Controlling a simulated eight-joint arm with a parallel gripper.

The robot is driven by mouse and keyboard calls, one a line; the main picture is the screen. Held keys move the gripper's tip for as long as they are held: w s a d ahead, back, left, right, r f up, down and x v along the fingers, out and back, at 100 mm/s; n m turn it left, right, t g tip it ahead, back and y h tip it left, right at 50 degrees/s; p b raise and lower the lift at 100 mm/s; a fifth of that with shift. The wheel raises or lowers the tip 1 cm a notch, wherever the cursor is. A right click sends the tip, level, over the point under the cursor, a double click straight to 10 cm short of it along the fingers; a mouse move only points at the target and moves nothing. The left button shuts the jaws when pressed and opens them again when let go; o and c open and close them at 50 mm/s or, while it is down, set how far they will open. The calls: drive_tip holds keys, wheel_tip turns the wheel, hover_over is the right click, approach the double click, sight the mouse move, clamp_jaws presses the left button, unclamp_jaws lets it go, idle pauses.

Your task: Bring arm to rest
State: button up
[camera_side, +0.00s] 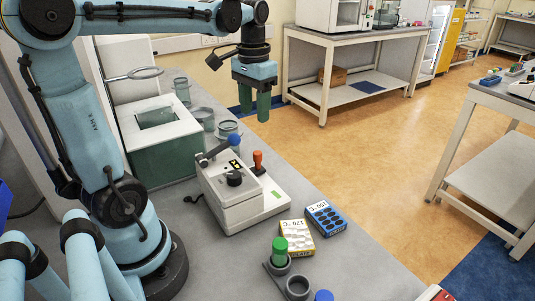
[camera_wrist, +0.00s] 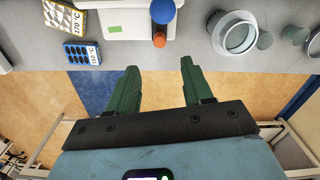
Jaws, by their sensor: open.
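My gripper (camera_side: 256,103) hangs in the air in the side view, fingers pointing down, above and behind the white tablet machine. Its green fingers also show in the wrist view (camera_wrist: 158,88), spread apart with nothing between them. The gap between them lies over the floor, just past the bench edge. My blue arm reaches across the top of the side view.
The white machine (camera_side: 230,198) with blue and orange knobs stands on the grey bench (camera_side: 345,272). A yellow-white box (camera_side: 297,238), a blue box (camera_side: 326,218), a green-capped vial (camera_side: 280,250) and a holder (camera_side: 298,287) stand in front. Glass vessels (camera_side: 203,117) stand behind.

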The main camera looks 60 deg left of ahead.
drive_tip(key=shift+d, duration=0.1)
drive_tip(key=s+d+f+m+t, duration=0.1)
drive_tip(key=d+f+t, duration=0.1)
drive_tip(key=d, duration=0.4)
drive_tip(key=s+d+f+m+t, duration=0.1)
drive_tip(key=d+f+t, duration=0.2)
drive_tip(key=d+t, duration=0.2)
drive_tip(key=shift+s+d+f, duration=0.2)
drive_tip(key=shift+s+d, duration=0.2)
drive_tip(key=shift+d, duration=0.35)
